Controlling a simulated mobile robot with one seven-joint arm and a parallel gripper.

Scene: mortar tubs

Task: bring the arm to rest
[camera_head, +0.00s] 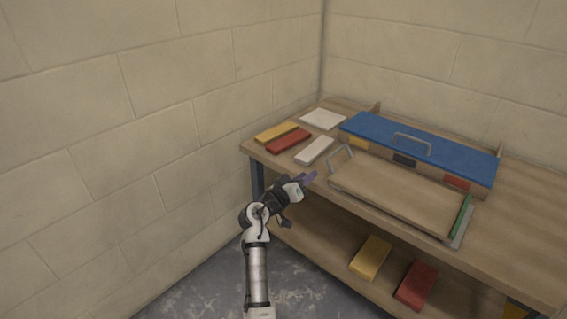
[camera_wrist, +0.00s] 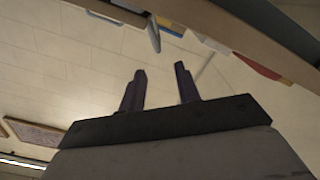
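My gripper (camera_head: 298,200) is at the end of my arm, in front of the near left edge of the wooden workbench (camera_head: 377,213). In the wrist view its two dark fingers (camera_wrist: 161,86) stand apart with nothing between them. The wrist view is tilted, with the wall behind the fingers and the bench edge across the top. In the head view the gripper stands near the bench edge; whether it touches the edge I cannot tell.
On the bench are a blue-lidded box (camera_head: 420,139), a wooden tray (camera_head: 400,190) with metal handles, yellow (camera_head: 276,131), red (camera_head: 288,141) and grey (camera_head: 314,151) blocks, and a white slab (camera_head: 323,118). The lower shelf holds yellow (camera_head: 370,258) and red (camera_head: 416,286) blocks. Bare walls meet behind.

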